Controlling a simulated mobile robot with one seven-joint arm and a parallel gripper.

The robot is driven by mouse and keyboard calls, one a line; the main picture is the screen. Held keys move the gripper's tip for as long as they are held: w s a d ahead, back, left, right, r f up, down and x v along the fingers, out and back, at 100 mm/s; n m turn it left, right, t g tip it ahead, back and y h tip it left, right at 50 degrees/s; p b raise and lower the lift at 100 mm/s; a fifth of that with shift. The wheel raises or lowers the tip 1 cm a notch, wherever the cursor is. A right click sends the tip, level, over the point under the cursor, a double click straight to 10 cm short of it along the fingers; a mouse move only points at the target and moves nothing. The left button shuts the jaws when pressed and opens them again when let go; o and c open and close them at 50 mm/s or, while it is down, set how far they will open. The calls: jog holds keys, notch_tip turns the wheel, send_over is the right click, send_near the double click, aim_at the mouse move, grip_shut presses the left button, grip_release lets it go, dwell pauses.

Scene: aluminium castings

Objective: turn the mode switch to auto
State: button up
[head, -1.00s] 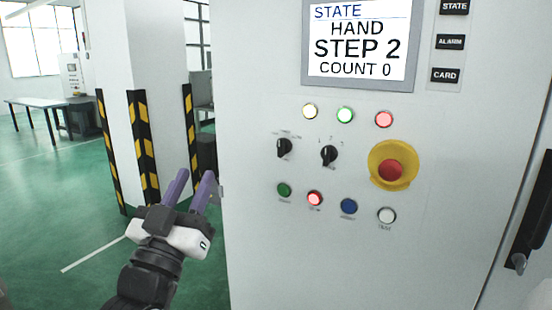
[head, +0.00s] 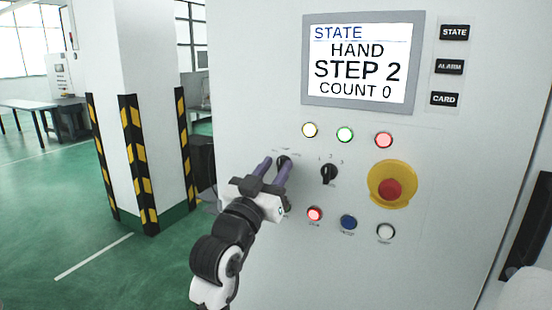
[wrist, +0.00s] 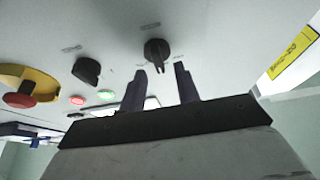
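The panel carries two black rotary switches. The left one (head: 283,160), with small unreadable labels above it, is partly hidden by my gripper (head: 276,164) in the head view. The right one (head: 328,174) has 1, 2, 3 around it. The screen (head: 361,62) reads STATE, HAND, STEP 2, COUNT 0. In the wrist view my gripper (wrist: 161,70) is open and empty, its two purple-grey fingers apart. The left switch (wrist: 156,52) shows just beyond the fingertips, roughly in line with the gap between them. I cannot tell whether a finger touches it.
A red emergency stop on a yellow base (head: 390,187) is right of the switches. Yellow, green and red lamps sit above them. Lit red (head: 314,214), blue (head: 348,223) and white (head: 385,232) buttons lie below. A striped pillar (head: 140,150) stands left of the cabinet.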

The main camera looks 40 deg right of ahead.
jog(key=shift+w+d+r, duration=0.2)
jog(key=shift+w+d, duration=0.05)
jog(key=shift+d, duration=0.25)
jog(key=c, duration=0.6)
